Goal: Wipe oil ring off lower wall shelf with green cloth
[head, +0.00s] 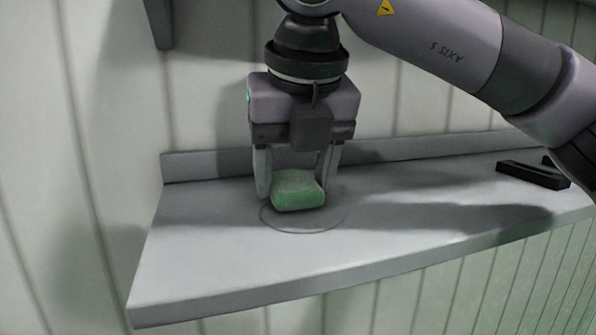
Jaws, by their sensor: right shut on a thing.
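The lower wall shelf (200,265) is a pale grey board with a raised back lip. A faint dark oil ring (303,231) marks its top, left of the middle. My right gripper (297,186) points down and is shut on the green cloth (298,198), a folded pad between its two fingers. The cloth is over the back left part of the ring and hides that part; it looks to be at the shelf surface, but I cannot tell for sure if it touches. My left gripper is not in view.
A black bar-shaped object (533,175) lies on the shelf at the right. A dark bracket (159,24) is on the panelled wall at the upper left. The shelf's left and front parts are bare. The back lip and wall stand close behind my right gripper.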

